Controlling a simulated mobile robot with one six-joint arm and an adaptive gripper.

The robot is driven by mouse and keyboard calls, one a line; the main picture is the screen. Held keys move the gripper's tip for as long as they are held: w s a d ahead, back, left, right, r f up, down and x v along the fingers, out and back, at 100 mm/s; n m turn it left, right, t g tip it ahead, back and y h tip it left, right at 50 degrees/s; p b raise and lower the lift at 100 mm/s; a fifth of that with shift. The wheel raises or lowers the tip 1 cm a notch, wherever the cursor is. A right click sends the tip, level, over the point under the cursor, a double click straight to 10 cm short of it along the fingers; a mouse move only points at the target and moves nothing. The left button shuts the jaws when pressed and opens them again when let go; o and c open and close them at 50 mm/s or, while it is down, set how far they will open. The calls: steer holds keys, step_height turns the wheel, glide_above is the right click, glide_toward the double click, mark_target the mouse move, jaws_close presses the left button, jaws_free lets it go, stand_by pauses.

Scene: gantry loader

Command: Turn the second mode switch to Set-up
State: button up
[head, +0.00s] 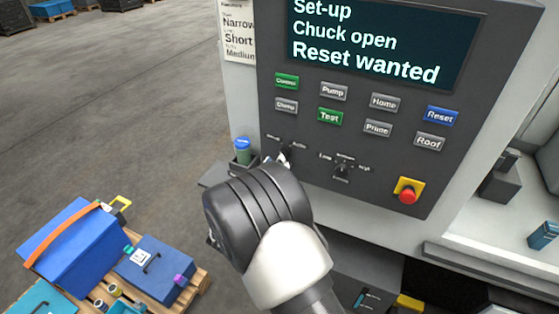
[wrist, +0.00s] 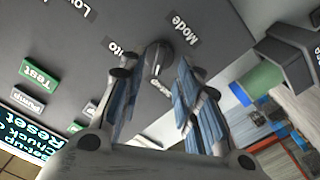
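The mode switch (wrist: 159,57) is a dark round knob on the grey control panel, under a "Mode" label in the wrist view. Its pale pointer mark faces the partly hidden label on the gripper's side, which seems to read "Set-up"; "Auto" is partly covered. My gripper (wrist: 158,68) is open, with one blue-padded finger on each side of the knob; contact is not clear. In the head view my gripper (head: 283,158) is at the panel's lower left and mostly covers this switch. The display (head: 385,42) reads "Set-up", "Chuck open", "Reset wanted".
Another knob (head: 342,171) with Low and High labels is to the right. A red emergency stop (head: 408,193) is at lower right. Several labelled buttons, including Test (head: 330,117), sit above. A green-and-blue cup (head: 243,150) stands left of the panel. Blue boxes (head: 75,245) rest on a pallet.

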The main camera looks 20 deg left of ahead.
steer(key=s, duration=0.8)
steer(key=shift+a, duration=0.3)
steer(key=shift+w, duration=0.1)
steer(key=w+d+r+m+g+y, duration=0.2)
steer(key=w+d+r+g+y, duration=0.15)
steer(key=w+r, duration=0.4)
steer(key=s+d+r+g+y+b, duration=0.1)
steer(key=s+d+r+g+y, duration=0.15)
steer(key=d+r, duration=0.45)
steer(key=s+d+f+m+g+h+b, duration=0.1)
steer(key=s+d+g+h, duration=0.1)
steer(key=s+d, duration=1.1)
steer(key=s+d+f+m+g+h+b, duration=0.1)
steer(key=s+d+g, duration=0.4)
steer(key=s+d, duration=0.9)
steer(key=s+f+m+h, duration=0.1)
steer(key=s, duration=0.1)
steer(key=shift+s+d+f+h, duration=0.25)
steer(key=shift+s+f+h, duration=0.05)
steer(key=shift+s+h, duration=0.1)
